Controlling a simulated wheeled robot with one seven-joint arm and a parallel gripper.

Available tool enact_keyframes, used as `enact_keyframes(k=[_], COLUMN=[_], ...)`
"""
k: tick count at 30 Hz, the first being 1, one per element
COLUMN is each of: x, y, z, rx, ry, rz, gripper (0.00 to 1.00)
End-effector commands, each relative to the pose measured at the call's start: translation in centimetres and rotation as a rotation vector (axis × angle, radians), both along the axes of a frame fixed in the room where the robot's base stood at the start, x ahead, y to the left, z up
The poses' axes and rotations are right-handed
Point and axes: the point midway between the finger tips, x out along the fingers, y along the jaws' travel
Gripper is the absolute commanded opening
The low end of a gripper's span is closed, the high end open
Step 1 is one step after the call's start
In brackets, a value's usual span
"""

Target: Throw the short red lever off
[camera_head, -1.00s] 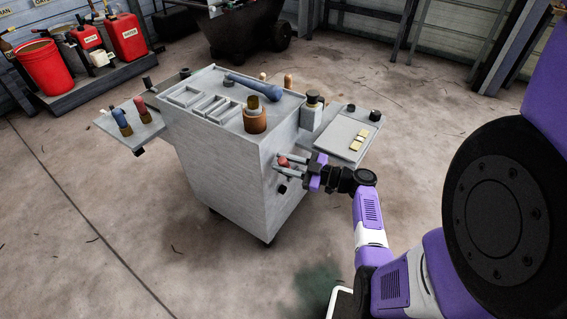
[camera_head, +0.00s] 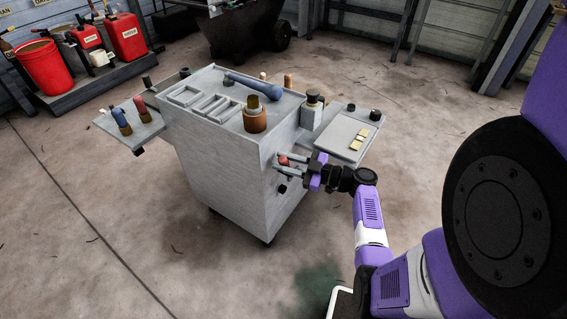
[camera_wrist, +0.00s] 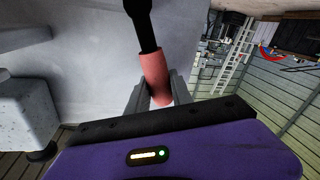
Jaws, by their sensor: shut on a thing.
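The short red lever (camera_head: 283,160) is on the side of the grey caddy (camera_head: 222,160), below its top edge. In the wrist view its red grip (camera_wrist: 155,76) lies between the two fingers, with a black shaft (camera_wrist: 143,24) running up from it out of the picture. My gripper (camera_head: 285,165) reaches in from the right of the caddy and is shut on the red grip. The lever's pivot is not clear in either view.
A side shelf (camera_head: 338,140) sticks out just above and behind my gripper. A dark knob (camera_head: 282,188) sits on the caddy's side below the lever. The floor around is open.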

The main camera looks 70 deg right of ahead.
Motion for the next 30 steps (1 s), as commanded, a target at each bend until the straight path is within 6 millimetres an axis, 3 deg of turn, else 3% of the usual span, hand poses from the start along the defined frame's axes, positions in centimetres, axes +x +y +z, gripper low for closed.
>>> enact_keyframes(k=[15, 28, 29, 30], x=[-0.8, -1.0, -1.0, -1.0], y=[-3.3, -3.9, -3.9, -3.9], z=[0.3, 0.7, 0.7, 0.7], rx=[0.353, 0.407, 0.407, 0.406], ry=[-0.089, -0.1, -0.1, -0.1], rz=[0.0, -0.005, -0.006, -0.006], gripper=[0.0, 0.0, 0.29, 0.37])
